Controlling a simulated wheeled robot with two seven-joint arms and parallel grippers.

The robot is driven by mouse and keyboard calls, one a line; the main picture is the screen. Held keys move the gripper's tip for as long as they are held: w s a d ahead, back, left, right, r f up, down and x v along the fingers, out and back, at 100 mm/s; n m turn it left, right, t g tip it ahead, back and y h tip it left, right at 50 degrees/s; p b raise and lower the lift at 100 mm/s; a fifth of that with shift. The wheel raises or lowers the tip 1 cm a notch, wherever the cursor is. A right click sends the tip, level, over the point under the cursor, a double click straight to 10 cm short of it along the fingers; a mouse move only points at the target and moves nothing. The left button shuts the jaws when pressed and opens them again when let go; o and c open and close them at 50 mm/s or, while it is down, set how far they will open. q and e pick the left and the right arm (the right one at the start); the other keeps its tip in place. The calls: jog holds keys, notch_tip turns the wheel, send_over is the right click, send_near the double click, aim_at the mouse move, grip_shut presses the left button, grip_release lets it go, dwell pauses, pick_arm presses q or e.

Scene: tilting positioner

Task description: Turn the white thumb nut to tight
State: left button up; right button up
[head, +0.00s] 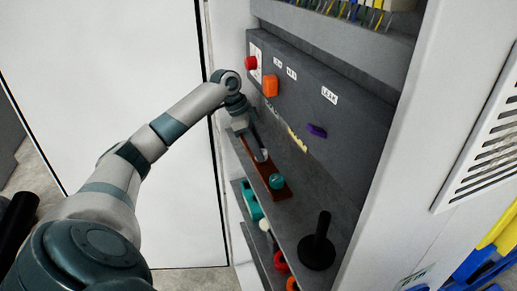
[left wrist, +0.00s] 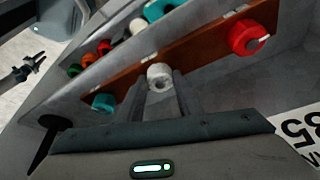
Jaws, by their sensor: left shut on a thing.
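The white thumb nut (left wrist: 160,77) sits on a brown board (left wrist: 200,47), between a red nut (left wrist: 247,37) and a teal nut (left wrist: 103,103). My left gripper (left wrist: 161,84) is shut on the white nut, with one finger on each side of it. In the head view my left gripper (head: 256,142) reaches down to the board (head: 284,192) on the grey shelf, with the teal nut (head: 277,181) nearer me. The tight mark cannot be made out. What looks like my right gripper (left wrist: 22,71) is small at the left of the wrist view.
A black post on a round base (head: 318,245) stands on the same shelf. The back panel carries a red button (head: 251,63), an orange block (head: 270,86) and a purple piece (head: 317,131). Lower shelves hold teal, white and red items. Cabinet walls bound both sides.

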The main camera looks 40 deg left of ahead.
pick_arm(q)
jog(key=shift+r, duration=0.1)
jog(key=o, duration=1)
jog(key=shift+o, duration=0.2)
jog(key=shift+s+a+r+b, duration=0.1)
jog(key=shift+a+r+b, duration=0.15)
jog(key=shift+r+b, duration=0.3)
jog(key=b+v, duration=0.4)
jog(key=v, duration=1.2)
jog(key=shift+s, duration=0.2)
